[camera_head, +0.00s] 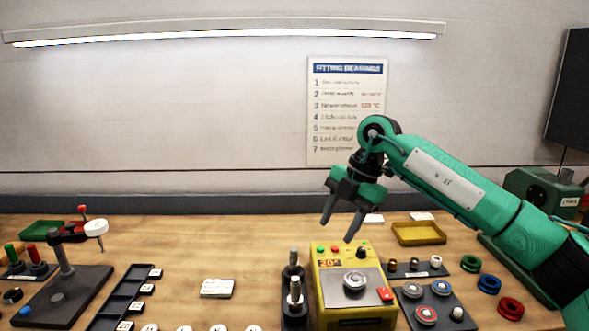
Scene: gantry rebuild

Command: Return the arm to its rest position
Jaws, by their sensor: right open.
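My right arm (445,180), green with a white plate on its side, comes in from the right edge and reaches over the back of the bench. My right gripper (338,230), dark with two fingers, is open and points down. Nothing shows between its fingers. In the picture it hangs just above the back of a yellow machine (350,312) with coloured buttons and a round metal part on top; I cannot tell the exact gap. My left gripper is not in view.
Two upright posts (294,290) stand left of the machine. A dark plate with discs (437,312) and coloured rings (489,284) lie at right. A stand (64,268) and black rack (122,300) are at left. The back middle bench (215,245) is clear.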

